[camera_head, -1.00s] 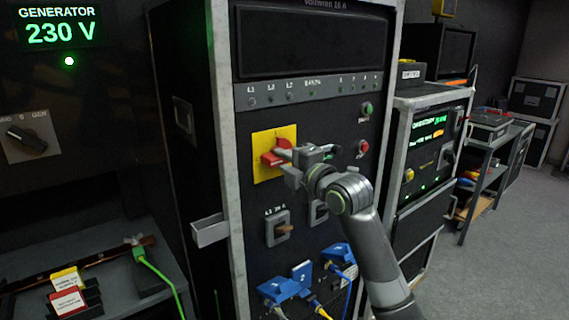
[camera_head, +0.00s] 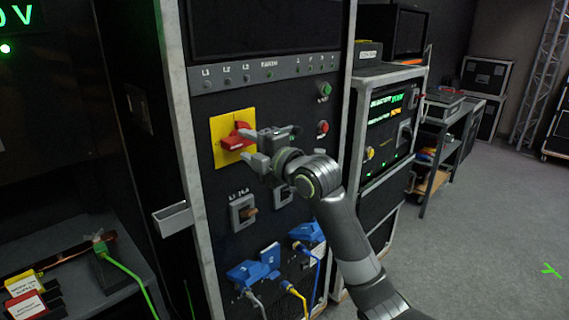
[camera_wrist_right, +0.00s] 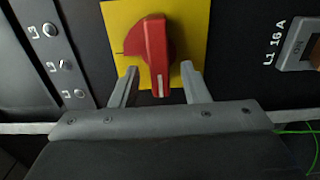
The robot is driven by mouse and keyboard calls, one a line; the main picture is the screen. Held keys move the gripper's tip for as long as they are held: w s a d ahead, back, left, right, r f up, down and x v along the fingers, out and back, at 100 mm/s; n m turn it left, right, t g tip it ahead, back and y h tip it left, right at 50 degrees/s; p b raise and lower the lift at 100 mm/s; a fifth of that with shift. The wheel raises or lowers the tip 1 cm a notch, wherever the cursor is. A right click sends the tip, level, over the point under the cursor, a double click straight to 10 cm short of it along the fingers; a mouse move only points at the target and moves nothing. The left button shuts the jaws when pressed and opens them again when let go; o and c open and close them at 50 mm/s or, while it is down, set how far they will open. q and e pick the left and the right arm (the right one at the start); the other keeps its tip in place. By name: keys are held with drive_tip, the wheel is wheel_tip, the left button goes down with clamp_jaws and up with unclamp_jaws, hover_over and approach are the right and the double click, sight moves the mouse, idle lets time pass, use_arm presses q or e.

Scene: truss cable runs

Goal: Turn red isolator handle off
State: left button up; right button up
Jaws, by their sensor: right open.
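The red isolator handle (camera_head: 238,137) sits on a yellow square plate (camera_head: 219,128) on the front of the black rack cabinet. In the right wrist view the red handle (camera_wrist_right: 156,52) shows a white mark at its end, which points toward my gripper. My right gripper (camera_head: 256,143) is in front of the handle, at its right side in the head view. In the wrist view its two fingers (camera_wrist_right: 158,88) are spread, one on each side of the handle's end, with gaps between. I cannot tell whether they touch it. My left gripper is not in view.
Below the plate are grey breaker switches (camera_head: 243,212) and blue connectors (camera_head: 252,273) with cables hanging down. Green (camera_head: 325,89) and red (camera_head: 322,127) buttons are to the right. A grey bracket (camera_head: 184,217) juts out at the cabinet's left. Open floor lies to the right.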

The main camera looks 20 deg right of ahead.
drive_tip(key=b+v, duration=0.1)
drive_tip(key=v, duration=1.4)
drive_tip(key=shift+s, duration=0.25)
drive_tip(key=shift+d, duration=0.1)
